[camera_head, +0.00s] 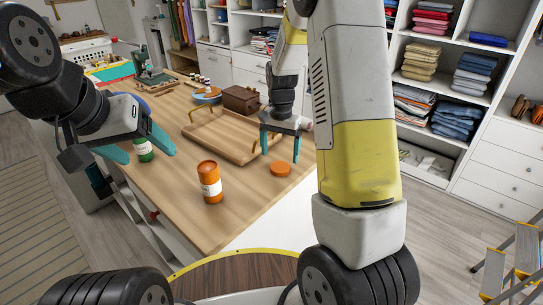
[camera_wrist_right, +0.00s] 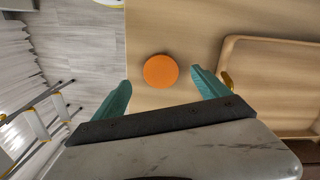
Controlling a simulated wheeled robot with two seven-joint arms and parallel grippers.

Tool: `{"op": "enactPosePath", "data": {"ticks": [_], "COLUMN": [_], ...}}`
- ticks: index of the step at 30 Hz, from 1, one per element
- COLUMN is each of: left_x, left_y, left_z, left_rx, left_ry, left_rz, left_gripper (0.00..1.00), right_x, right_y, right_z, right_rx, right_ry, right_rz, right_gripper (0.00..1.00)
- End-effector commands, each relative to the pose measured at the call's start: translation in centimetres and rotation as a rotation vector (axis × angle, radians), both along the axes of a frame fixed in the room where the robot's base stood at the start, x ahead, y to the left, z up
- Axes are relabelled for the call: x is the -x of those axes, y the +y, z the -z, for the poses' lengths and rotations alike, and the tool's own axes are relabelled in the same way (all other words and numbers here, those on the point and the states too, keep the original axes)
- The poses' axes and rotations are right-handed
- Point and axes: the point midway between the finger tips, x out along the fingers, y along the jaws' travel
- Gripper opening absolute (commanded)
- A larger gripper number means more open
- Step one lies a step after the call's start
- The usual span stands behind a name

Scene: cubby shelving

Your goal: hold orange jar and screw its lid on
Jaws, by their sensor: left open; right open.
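The orange jar (camera_head: 209,182) with a white label stands upright on the wooden table (camera_head: 240,215) in the head view. Its orange lid (camera_head: 280,169) lies flat on the table to the right of the jar, apart from it. My right gripper (camera_head: 281,150) is open above and just behind the lid. In the right wrist view the lid (camera_wrist_right: 160,71) lies between and beyond the teal fingertips (camera_wrist_right: 160,85), not touching them.
A wooden tray (camera_head: 222,140) with handles lies behind the jar and lid. A brown box (camera_head: 241,99), a blue bowl (camera_head: 206,96) and a microscope (camera_head: 150,70) stand further back. Shelves with folded clothes (camera_head: 473,75) line the right. A yellow stepladder (camera_head: 520,255) stands at the far right.

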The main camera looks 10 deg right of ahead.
Motion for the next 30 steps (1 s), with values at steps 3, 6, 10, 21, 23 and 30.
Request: {"op": "enactPosePath", "data": {"ticks": [3, 6, 10, 21, 23, 30], "left_x": [0.0, 0.0, 0.0, 0.0, 0.0, 0.0], "left_y": [0.0, 0.0, 0.0, 0.0, 0.0, 0.0], "left_z": [0.0, 0.0, 0.0, 0.0, 0.0, 0.0], "left_rx": [0.000, 0.000, 0.000, 0.000, 0.000, 0.000], "left_ry": [0.000, 0.000, 0.000, 0.000, 0.000, 0.000], "left_rz": [0.000, 0.000, 0.000, 0.000, 0.000, 0.000], "left_gripper": [0.74, 0.74, 0.74, 0.74, 0.74, 0.74], "right_x": [0.0, 0.0, -0.1, -0.6, -0.6, -0.6], "right_y": [0.0, 0.0, -0.1, -0.3, -0.3, -0.3], "right_z": [0.0, 0.0, 1.1, 5.2, 5.2, 5.2], "right_rx": [0.000, 0.000, 0.001, 0.000, -0.001, 0.000], "right_ry": [-0.001, -0.001, 0.003, 0.000, -0.001, -0.001], "right_rz": [0.000, 0.000, 0.000, 0.000, 0.000, 0.000], "right_gripper": [0.85, 0.85, 0.85, 0.85, 0.85, 0.85]}}
